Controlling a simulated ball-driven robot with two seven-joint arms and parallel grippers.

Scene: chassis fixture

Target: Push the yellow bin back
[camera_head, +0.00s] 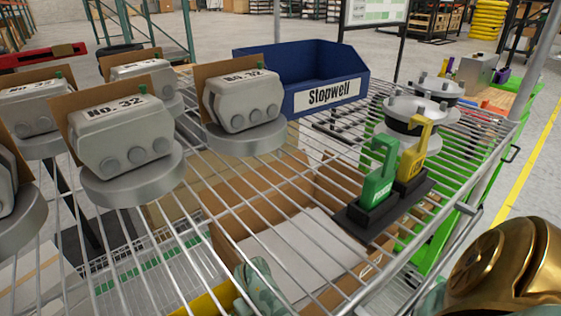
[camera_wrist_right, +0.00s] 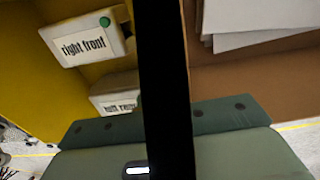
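The yellow bin (camera_wrist_right: 35,90) fills the left of the right wrist view. Two pale labelled parts lie in it, one reading "right front" (camera_wrist_right: 84,45) and another partly hidden (camera_wrist_right: 115,92). In the head view only a strip of the yellow bin (camera_head: 205,301) shows through the wire shelf, at the bottom edge. My right gripper (camera_head: 258,284) is a teal shape seen through the wires beside that strip, below the top shelf. A black bar crosses the right wrist view, and the fingertips cannot be made out. My left gripper is not in view.
A cardboard box (camera_wrist_right: 240,75) with white sheets (camera_wrist_right: 255,18) stands right of the bin. Above, the wire shelf (camera_head: 285,190) carries grey castings (camera_head: 122,135), a blue "Stopwell" bin (camera_head: 262,65) and a green-handled tool (camera_head: 378,180). A metal rail (camera_head: 445,200) edges the shelf.

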